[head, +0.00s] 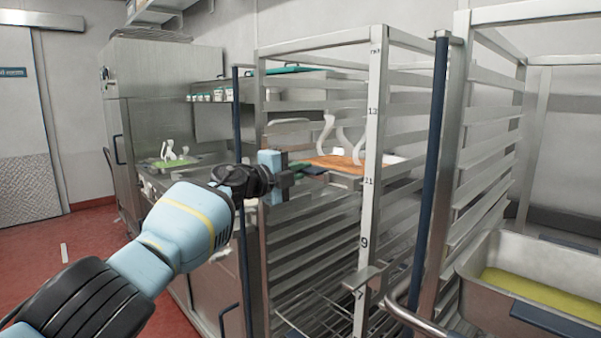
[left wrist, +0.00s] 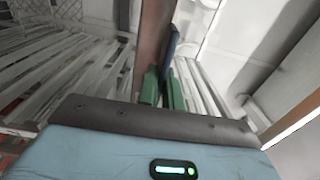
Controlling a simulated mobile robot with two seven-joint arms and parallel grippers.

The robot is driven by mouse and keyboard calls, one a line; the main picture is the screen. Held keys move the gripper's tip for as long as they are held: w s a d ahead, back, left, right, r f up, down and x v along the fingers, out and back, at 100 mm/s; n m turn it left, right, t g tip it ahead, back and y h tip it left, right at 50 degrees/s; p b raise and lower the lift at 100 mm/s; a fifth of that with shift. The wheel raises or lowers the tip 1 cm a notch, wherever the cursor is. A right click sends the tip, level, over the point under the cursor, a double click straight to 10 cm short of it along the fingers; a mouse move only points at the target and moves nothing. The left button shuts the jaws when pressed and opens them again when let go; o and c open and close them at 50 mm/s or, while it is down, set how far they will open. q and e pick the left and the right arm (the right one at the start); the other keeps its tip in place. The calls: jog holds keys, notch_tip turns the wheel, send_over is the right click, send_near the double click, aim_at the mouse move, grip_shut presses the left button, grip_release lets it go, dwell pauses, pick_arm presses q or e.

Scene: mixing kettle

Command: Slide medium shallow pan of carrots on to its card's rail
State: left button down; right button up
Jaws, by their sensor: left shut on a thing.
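The shallow pan of carrots (head: 335,164), with an orange filling and pale wisps above it, is in the numbered rack (head: 373,130), close to the height of the 11 mark. Its far part shows through the rack's front post; I cannot tell exactly which rail it rests on. My left gripper (head: 303,171) is at the pan's near left edge. In the left wrist view its green fingers (left wrist: 164,90) are closed about a dark blue handle (left wrist: 172,45), which seems to be the pan's. My right gripper is out of view.
A second rack (head: 490,150) stands close on the right. A deep pan with yellow filling (head: 540,290) is at the lower right. A counter with a green-filled pan (head: 175,162) is on the left. Red floor (head: 75,250) is open at the left.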

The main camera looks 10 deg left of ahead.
pick_arm(q)
jog(key=shift+d+r, duration=0.1)
jog(key=shift+r, duration=0.15)
dwell(0.5)
jog(key=c, duration=1.5)
grip_release()
jog(key=shift+s, duration=0.1)
jog(key=shift+o, duration=0.6)
jog(key=shift+f, duration=0.5)
jog(key=o, duration=0.4)
jog(key=shift+r, duration=0.1)
jog(key=shift+c, duration=0.2)
jog(key=shift+r, duration=0.1)
